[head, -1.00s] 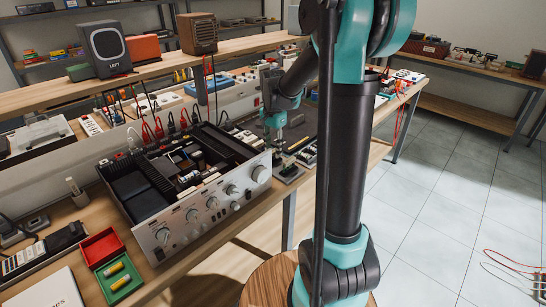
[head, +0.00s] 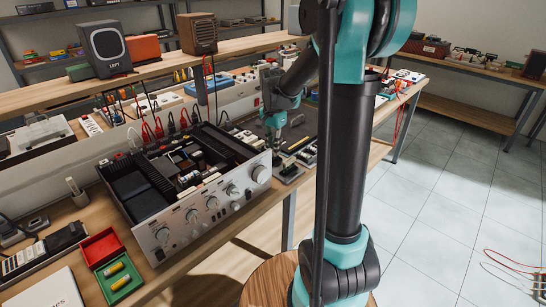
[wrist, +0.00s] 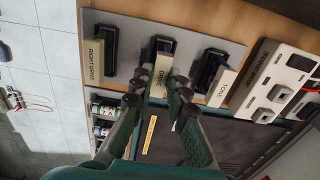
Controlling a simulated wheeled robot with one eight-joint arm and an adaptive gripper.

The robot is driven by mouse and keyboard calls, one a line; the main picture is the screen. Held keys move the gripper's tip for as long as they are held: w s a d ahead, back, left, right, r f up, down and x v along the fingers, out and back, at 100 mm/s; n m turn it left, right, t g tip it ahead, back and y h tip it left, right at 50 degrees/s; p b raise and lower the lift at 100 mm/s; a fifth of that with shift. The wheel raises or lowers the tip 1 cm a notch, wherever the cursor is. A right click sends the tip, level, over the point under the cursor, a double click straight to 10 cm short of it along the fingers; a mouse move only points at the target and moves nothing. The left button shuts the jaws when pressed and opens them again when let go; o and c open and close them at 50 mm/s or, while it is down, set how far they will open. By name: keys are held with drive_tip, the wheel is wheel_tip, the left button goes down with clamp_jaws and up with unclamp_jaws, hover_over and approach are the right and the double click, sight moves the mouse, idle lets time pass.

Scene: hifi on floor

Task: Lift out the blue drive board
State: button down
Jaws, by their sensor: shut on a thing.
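The left label reads RIGHT DRIVE (wrist: 95,58), and the right one reads TONE (wrist: 222,84). The middle board (wrist: 161,47) looks dark bluish, and its cream label (wrist: 160,72) shows the word DRIVE; the rest of that label is hard to read. My gripper (wrist: 156,86) is shut on this middle board at its label end. The board's lower part is hidden in the rack. In the head view my gripper (head: 276,140) is low over the bench.
An open amplifier (head: 185,185) with a silver knobbed front stands left of my gripper. A small red and green box (head: 108,262) with yellow parts lies at the front left. In the wrist view a white socket unit (wrist: 283,80) sits right of the rack.

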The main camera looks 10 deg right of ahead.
drive_tip(key=shift+r, duration=0.15)
drive_tip(key=shift+r, duration=3.6)
